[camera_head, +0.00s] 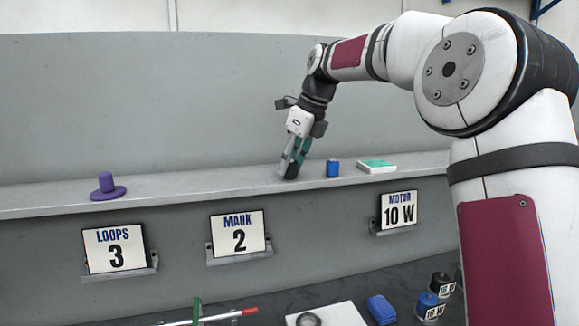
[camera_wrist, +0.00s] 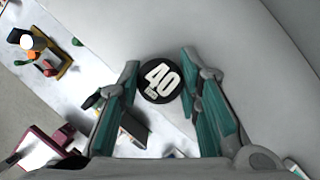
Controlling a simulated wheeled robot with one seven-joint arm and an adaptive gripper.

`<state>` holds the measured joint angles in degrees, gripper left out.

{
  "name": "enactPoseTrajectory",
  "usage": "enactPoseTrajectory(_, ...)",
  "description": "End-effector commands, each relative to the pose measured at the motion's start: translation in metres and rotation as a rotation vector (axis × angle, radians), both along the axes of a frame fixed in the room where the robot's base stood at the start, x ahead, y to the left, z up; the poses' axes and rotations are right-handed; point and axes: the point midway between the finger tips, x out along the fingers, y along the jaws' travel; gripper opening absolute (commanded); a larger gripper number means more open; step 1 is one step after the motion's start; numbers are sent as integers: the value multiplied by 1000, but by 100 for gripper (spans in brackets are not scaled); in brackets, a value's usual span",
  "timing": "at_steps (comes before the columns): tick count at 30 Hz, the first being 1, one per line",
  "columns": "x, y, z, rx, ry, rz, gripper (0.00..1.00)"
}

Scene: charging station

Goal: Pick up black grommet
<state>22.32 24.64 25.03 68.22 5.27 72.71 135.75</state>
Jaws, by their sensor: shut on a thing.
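My gripper (camera_head: 291,168) is low at the shelf in the head view, pointing down. In the wrist view my gripper (camera_wrist: 160,70) has its two teal fingers on either side of a round black piece (camera_wrist: 161,82) with a white "40" on its face. It is shut on this piece. Smaller print below the number is not legible. A dark ring (camera_head: 309,320) lies on a white board at the bottom edge. I cannot tell from its look which black piece is the grommet.
The grey shelf (camera_head: 232,184) holds a purple flanged piece (camera_head: 107,187), a blue block (camera_head: 333,168) and a white-and-green box (camera_head: 377,166). Signs read LOOPS 3, MARK 2 and MOTOR 10 W. Below are a blue box (camera_head: 381,309) and labelled cylinders (camera_head: 430,305).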

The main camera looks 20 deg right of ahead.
Motion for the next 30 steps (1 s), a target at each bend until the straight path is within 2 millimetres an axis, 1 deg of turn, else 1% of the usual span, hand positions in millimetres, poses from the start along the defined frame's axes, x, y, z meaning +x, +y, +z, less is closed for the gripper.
enactPoseTrajectory(11, 2, 0, 32, 1, -4, 0, 13)
enactPoseTrajectory(19, -29, -4, 34, -1, -1, -3, 13)
enactPoseTrajectory(23, -48, -7, 36, -1, -2, -2, 13)
enactPoseTrajectory(26, -68, -10, 38, -2, -2, -2, 13)
enactPoseTrajectory(30, -99, -14, 41, -1, -3, -4, 13)
